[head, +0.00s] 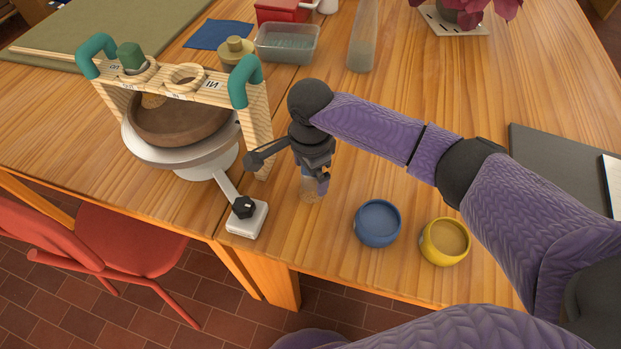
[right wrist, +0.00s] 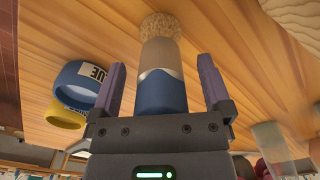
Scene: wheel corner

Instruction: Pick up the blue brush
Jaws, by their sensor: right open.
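The blue brush (right wrist: 161,92) has a blue handle, a grey band and tan bristles. In the head view its tan lower end (head: 311,192) shows on the table, with the upper part hidden by my right gripper (head: 319,172). It looks upright, bristles down. In the right wrist view the fingers of my right gripper (right wrist: 161,66) stand open on either side of the handle, with a visible gap at each side. My left gripper is not in view.
A wooden rack (head: 200,88) with green grips holds a green-topped brush (head: 131,56) over a brown bowl (head: 180,123) on a wheel, left of my gripper. A blue bowl (head: 377,223) and yellow bowl (head: 444,242) stand at right, near the table's front edge.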

